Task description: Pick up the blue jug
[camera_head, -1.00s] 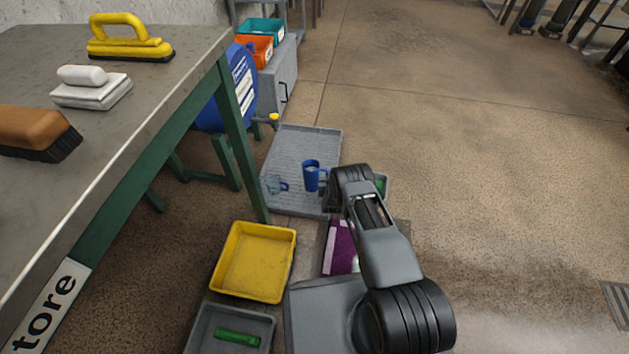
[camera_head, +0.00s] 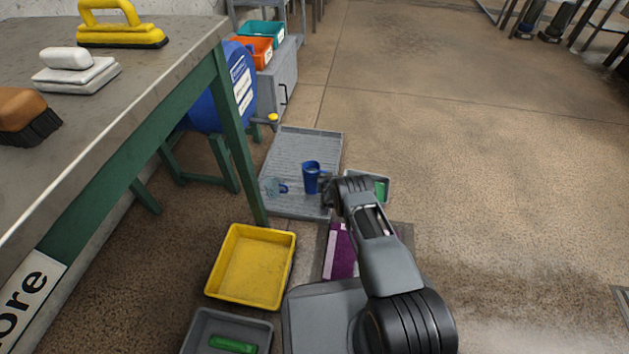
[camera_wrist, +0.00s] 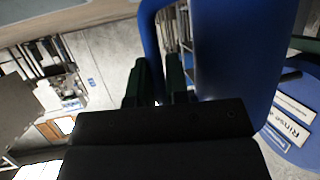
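The blue jug (camera_head: 311,177) stands upright on the grey ribbed tray (camera_head: 298,143) on the floor, its handle on the right side. My gripper (camera_head: 328,191) is right beside the handle in the head view. In the wrist view the jug's blue body (camera_wrist: 238,45) is very close and fills the upper right. Its handle comes down between the two dark green fingers of my gripper (camera_wrist: 157,85). Whether the fingers press on the handle is not clear. The jug's base is out of the wrist view.
A blue drum (camera_head: 222,95) on a green stand is behind left. A yellow tray (camera_head: 232,292) lies nearer. A green-legged bench (camera_head: 160,90) borders the left. Open floor lies right.

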